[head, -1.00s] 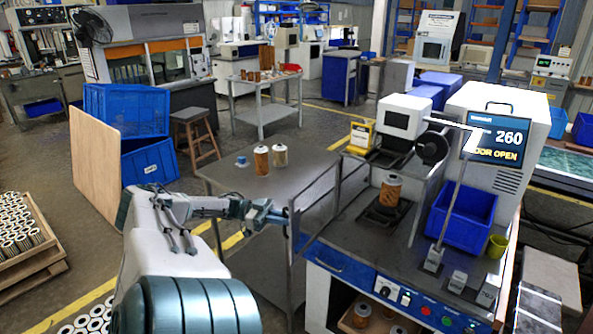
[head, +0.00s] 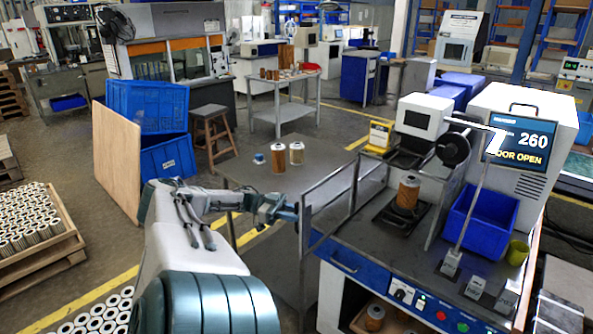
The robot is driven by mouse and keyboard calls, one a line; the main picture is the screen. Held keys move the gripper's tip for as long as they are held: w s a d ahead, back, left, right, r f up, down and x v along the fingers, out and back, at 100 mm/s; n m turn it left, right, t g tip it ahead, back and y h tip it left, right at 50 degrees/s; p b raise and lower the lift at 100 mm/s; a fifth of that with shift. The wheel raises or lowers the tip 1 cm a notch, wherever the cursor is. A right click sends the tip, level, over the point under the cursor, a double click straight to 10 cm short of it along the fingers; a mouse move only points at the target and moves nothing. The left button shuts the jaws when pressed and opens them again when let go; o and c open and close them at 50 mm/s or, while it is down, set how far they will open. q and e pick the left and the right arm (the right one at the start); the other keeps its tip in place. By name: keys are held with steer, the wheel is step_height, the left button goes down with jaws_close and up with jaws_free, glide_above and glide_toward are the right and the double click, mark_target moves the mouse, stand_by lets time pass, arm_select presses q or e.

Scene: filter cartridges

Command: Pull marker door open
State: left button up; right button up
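The marker machine (head: 345,262) stands at the right with a blue front panel. Its door (head: 330,188), a thin grey metal frame, stands swung out at the machine's left side. The machine's screen (head: 520,148) reads "260" and a partly covered "DOOR OPEN". A tan filter cartridge (head: 407,192) stands upright on the dark fixture inside. My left gripper (head: 293,214) is at the door's near outer edge. I cannot tell whether it touches the frame, and its fingers are too small to read. My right gripper is not in view.
A grey table (head: 265,185) behind my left arm holds two cartridges and a small blue item. Blue crates (head: 148,108) and a wooden board (head: 117,165) stand at the left. A blue bin (head: 480,222) and a sloping metal rod stand on the machine's right.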

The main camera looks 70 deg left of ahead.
arm_select(q)
steer(key=shift+s+a, duration=0.1)
steer(key=b+v, duration=0.4)
steer(key=v, duration=0.6)
steer(key=shift+s+a+b, duration=0.2)
steer(key=shift+b, duration=0.15)
